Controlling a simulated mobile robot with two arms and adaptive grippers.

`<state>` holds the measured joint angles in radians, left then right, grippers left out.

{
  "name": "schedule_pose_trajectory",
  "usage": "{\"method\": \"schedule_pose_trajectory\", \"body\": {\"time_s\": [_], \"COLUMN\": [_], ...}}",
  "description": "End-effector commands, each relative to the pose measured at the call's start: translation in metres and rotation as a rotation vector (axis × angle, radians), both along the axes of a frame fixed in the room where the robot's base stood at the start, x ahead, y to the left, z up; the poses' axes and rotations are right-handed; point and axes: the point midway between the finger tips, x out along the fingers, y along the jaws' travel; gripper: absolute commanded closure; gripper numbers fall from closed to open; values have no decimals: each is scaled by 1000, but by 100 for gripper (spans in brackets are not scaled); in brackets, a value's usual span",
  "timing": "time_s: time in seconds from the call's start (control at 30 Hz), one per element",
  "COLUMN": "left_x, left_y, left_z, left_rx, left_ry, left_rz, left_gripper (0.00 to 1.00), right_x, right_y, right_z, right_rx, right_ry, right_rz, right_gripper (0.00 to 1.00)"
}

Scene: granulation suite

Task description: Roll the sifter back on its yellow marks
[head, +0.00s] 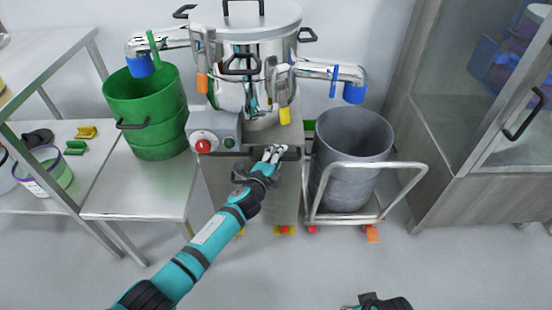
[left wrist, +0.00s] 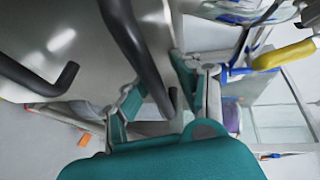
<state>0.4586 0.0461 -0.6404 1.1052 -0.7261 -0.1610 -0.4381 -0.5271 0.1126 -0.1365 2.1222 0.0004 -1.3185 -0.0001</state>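The sifter (head: 240,75) is a steel vessel with a lid on a grey cabinet base, with blue-ended spouts on both sides and a control box (head: 215,130) with a red button. My left gripper (head: 272,154) is at the front of the base, by a dark handle. In the left wrist view its fingers (left wrist: 158,95) are apart, with a dark bar (left wrist: 130,45) between them; contact is unclear. Part of my right arm (head: 378,302) shows at the bottom edge; its finger state is unclear.
A green bin (head: 150,100) stands on a steel table (head: 135,190) at left. A glass-door cabinet (head: 480,180) stands farther right. The front floor is clear.

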Motion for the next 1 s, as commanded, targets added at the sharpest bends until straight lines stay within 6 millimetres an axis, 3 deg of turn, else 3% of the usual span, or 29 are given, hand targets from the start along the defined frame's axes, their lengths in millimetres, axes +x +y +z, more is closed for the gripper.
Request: {"method": "schedule_pose_trajectory", "body": {"time_s": [0.17, 0.5, 0.7, 1.0], "left_x": [-11, -73, -100, -109], "left_y": [8, 31, 42, 46], "left_z": [2, 13, 20, 23], "left_rx": [4, 1, 1, 0], "left_ry": [-1, 1, 1, 0], "left_rz": [3, -1, -1, 0], "left_gripper": [63, 63, 63, 63], "right_x": [0, 1, 1, 1], "right_y": [0, 0, 0, 0], "right_z": [0, 1, 1, 1], "right_rx": [0, -1, -1, 0], "right_ry": [0, -1, -1, -2], "right_rz": [0, -1, -1, -1], "right_gripper": [60, 60, 60, 60]}}
